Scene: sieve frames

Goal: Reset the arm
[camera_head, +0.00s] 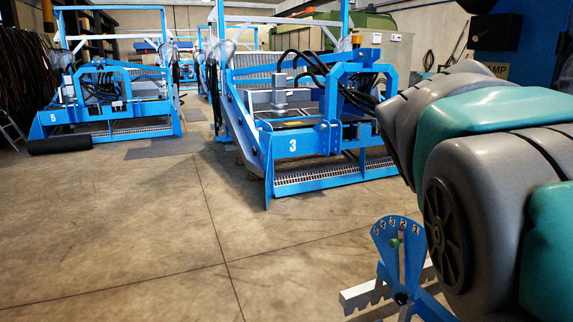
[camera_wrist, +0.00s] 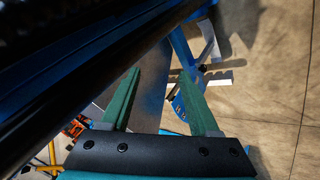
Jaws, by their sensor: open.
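My gripper (camera_wrist: 159,73) is open in the wrist view, with its two green fingers apart and nothing seen between them. Behind the fingers lies a blue and grey metal surface. A dark blue beam (camera_wrist: 90,75) crosses the upper left of that view, close to the gripper. In the head view my grey and teal arm fills the right side, and the gripper itself is out of sight.
A blue sieve frame marked 3 (camera_head: 292,155) stands at centre, and one marked 5 (camera_head: 57,118) at left. A silver toothed bar (camera_head: 362,295) lies near the dial. Open concrete floor (camera_head: 120,220) spreads across the left and centre. An orange object (camera_wrist: 75,127) shows at lower left.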

